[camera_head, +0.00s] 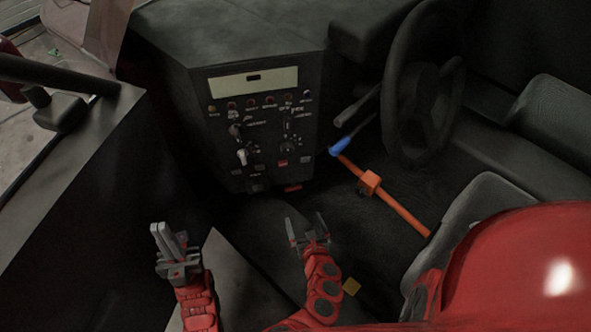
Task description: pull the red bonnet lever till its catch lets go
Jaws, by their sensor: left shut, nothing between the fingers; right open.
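A small red piece (293,187), which looks like the bonnet lever, shows at the lower edge of the black dash console (225,150). It is too small to tell how far it is pulled or how its catch stands. My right gripper (306,229) is open and empty, below the red piece in the picture and apart from it. My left gripper (168,240) is shut with nothing in it, further left and well away from the red piece.
An orange bar (402,211) with an orange block and a blue end (340,146) slants right of the console. The steering wheel (392,95) is at upper right, a dark seat (470,205) at right. A dark door panel (95,180) bounds the left. A yellow piece (351,287) lies low.

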